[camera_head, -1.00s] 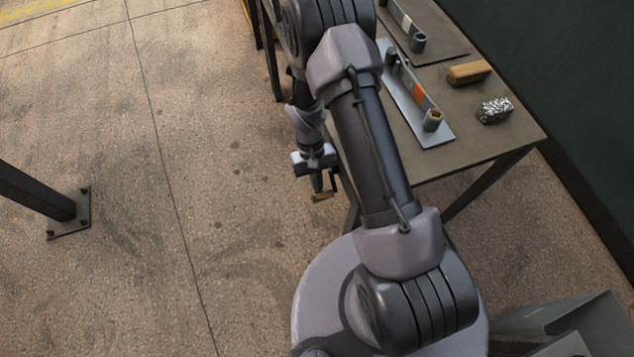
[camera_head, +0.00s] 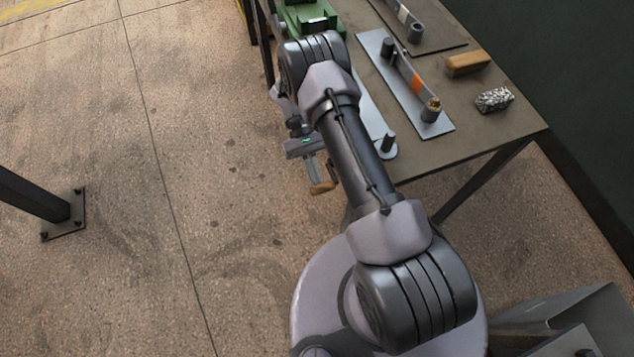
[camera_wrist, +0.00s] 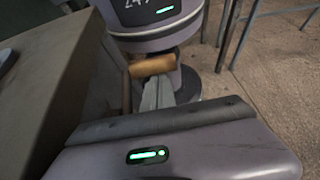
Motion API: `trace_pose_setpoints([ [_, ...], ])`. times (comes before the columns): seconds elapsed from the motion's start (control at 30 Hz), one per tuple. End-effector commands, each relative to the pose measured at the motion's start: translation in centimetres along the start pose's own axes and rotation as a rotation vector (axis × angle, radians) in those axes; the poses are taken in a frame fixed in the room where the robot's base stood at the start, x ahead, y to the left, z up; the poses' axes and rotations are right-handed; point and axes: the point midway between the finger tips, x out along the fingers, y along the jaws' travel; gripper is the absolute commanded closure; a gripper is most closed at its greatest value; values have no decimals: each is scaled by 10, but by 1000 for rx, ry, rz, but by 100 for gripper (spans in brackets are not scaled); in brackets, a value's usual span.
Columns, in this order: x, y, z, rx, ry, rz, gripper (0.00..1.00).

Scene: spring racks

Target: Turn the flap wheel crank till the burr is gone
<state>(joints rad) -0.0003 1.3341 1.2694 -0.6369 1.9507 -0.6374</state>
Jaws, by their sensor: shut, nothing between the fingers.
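A wooden crank handle (camera_head: 322,188) shows beside the bench's left edge in the head view, just past my gripper (camera_head: 314,178). In the wrist view the same wooden handle (camera_wrist: 152,66) lies crosswise just beyond the tips of my gripper (camera_wrist: 158,82). The fingers are together with nothing between them. I cannot tell whether the tips touch the handle. A dark crank arm (camera_wrist: 126,78) runs at the handle's left end. The flap wheel and the burr cannot be made out; my arm covers part of the bench edge.
The bench (camera_head: 485,135) holds a green machine (camera_head: 305,14), a metal plate with an orange-marked bar (camera_head: 417,82), a wooden block (camera_head: 467,64) and a crumpled silvery piece (camera_head: 494,99). A dark post foot (camera_head: 66,215) stands at left. Floor between is clear.

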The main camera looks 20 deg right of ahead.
Motion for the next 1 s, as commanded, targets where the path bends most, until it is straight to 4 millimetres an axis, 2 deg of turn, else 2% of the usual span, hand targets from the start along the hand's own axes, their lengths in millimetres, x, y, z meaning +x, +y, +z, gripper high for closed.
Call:
trace_pose_setpoints([
  [0.4, -6, 0, 12, 2, -3, -2, 100],
  [1.0, -9, -1, 15, 2, -3, -2, 100],
])
